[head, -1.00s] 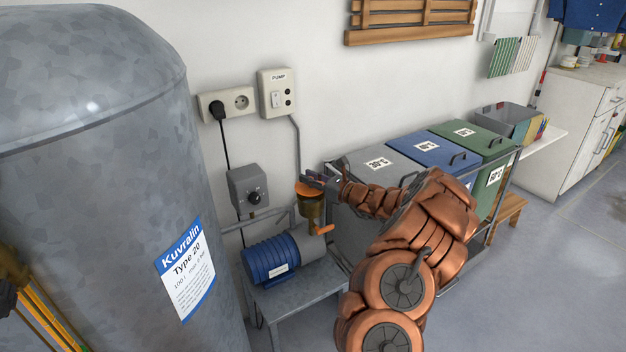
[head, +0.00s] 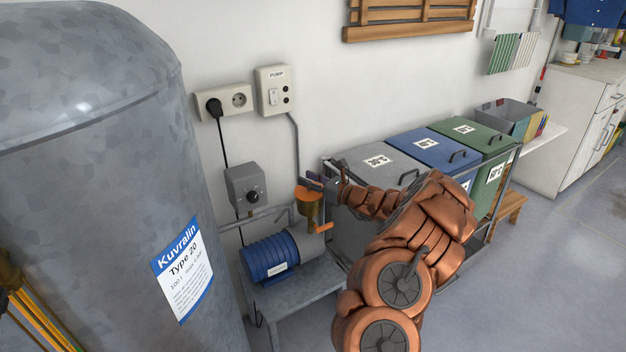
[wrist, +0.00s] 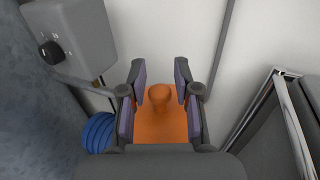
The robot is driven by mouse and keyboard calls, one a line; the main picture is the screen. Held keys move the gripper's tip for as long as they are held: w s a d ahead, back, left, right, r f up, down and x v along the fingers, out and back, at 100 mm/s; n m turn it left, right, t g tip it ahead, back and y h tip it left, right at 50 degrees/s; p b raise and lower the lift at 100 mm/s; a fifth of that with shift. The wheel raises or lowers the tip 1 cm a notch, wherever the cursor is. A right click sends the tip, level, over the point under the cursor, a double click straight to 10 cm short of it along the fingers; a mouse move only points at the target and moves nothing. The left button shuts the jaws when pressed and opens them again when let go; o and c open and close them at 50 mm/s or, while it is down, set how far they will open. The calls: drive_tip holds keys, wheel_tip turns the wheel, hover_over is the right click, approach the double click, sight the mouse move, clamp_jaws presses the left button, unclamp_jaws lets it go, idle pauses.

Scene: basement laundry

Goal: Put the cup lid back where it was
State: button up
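The orange cup lid (wrist: 160,128), with a small round knob (wrist: 160,92), lies between my gripper's fingers in the wrist view. In the head view orange shows at the top of the pump cup (head: 309,212), but the wrist hides part of it. I cannot tell from this view exactly how the lid sits on the cup. My gripper (wrist: 160,75) is at the cup's top, its two fingers apart on either side of the knob. A gap shows between each finger pad and the knob.
The blue pump (head: 272,258) stands on a grey bench (head: 300,289), with an orange lever (head: 324,228) beside the cup. A grey control box (head: 243,187) is on the wall to the left. A large tank (head: 90,180) stands left; lidded bins (head: 440,148) stand right.

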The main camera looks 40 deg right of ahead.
drive_tip(key=shift+o, duration=0.9)
drive_tip(key=shift+r, duration=0.1)
drive_tip(key=shift+d+r, duration=0.1)
drive_tip(key=shift+r, duration=0.45)
drive_tip(key=v, duration=1.2)
drive_tip(key=shift+p, duration=0.45)
drive_tip(key=shift+f, duration=0.1)
